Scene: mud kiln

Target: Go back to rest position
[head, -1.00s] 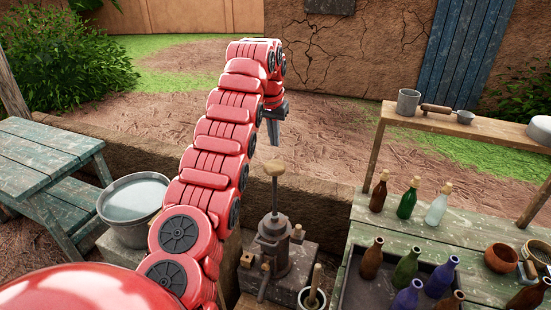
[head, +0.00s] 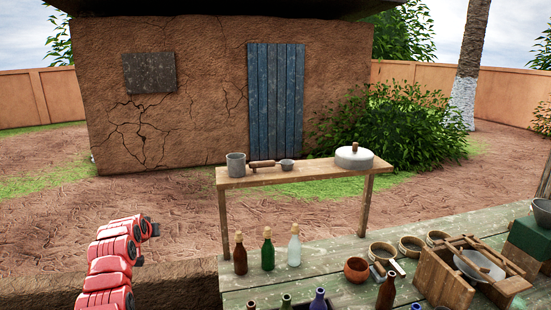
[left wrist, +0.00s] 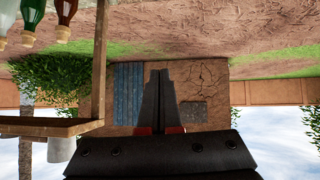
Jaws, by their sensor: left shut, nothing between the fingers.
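My left arm, red and segmented, comes up at the lower left of the head view. Its dark wrist shows there, but the fingertips are hard to make out. In the left wrist view, which is upside down, my left gripper (left wrist: 160,75) has its two dark fingers together with nothing between them. It is out in the air, clear of the table and bottles. My right gripper is in neither view.
A green worn table (head: 330,262) stands at the right with brown, green and clear bottles (head: 294,246). A raised wooden shelf (head: 300,174) holds a metal mug (head: 236,165) and a lidded pot (head: 354,157). A wooden box (head: 440,275) is farther right. Bare ground lies behind the low wall.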

